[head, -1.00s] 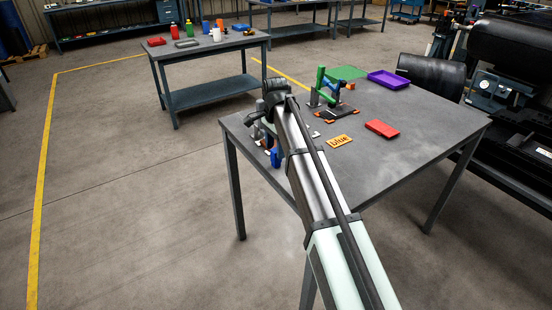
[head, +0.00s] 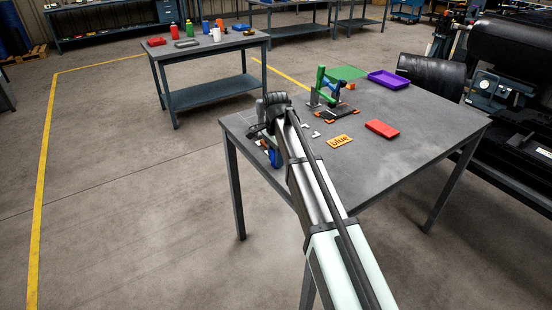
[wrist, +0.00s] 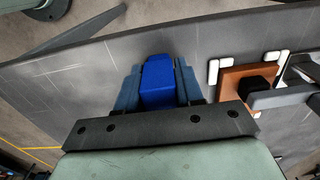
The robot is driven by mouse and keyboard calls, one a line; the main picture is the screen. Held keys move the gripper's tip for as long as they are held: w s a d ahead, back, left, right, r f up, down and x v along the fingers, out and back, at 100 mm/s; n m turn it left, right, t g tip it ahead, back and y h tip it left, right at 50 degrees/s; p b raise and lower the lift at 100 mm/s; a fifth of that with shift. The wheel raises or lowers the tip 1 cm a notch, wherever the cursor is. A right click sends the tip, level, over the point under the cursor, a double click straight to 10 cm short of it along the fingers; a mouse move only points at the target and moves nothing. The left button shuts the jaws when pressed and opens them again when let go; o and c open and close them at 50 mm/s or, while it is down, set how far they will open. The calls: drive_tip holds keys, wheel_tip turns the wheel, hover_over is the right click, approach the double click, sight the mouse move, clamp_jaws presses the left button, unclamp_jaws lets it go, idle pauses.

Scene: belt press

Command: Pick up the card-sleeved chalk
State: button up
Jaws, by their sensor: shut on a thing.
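The card-sleeved chalk appears to be the bright blue block (wrist: 158,82) in the wrist view. It sits between the two blue-grey fingers of my gripper (wrist: 158,88), which is shut on it. In the head view the blue block (head: 275,157) shows low beside my arm, near the left edge of the grey table (head: 410,150). My wrist and arm hide most of the gripper there. No bare chalk end can be made out, and I cannot tell whether the block still touches the table.
An orange-brown piece with a black block (wrist: 250,86) and white corner brackets lies right of my gripper. The right front is clear.

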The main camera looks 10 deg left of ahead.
drive_tip(key=c, duration=0.3)
drive_tip(key=shift+r, duration=0.1)
wheel_tip(320, 180, up, 10)
drive_tip(key=shift+f, duration=0.1)
idle(0.5)
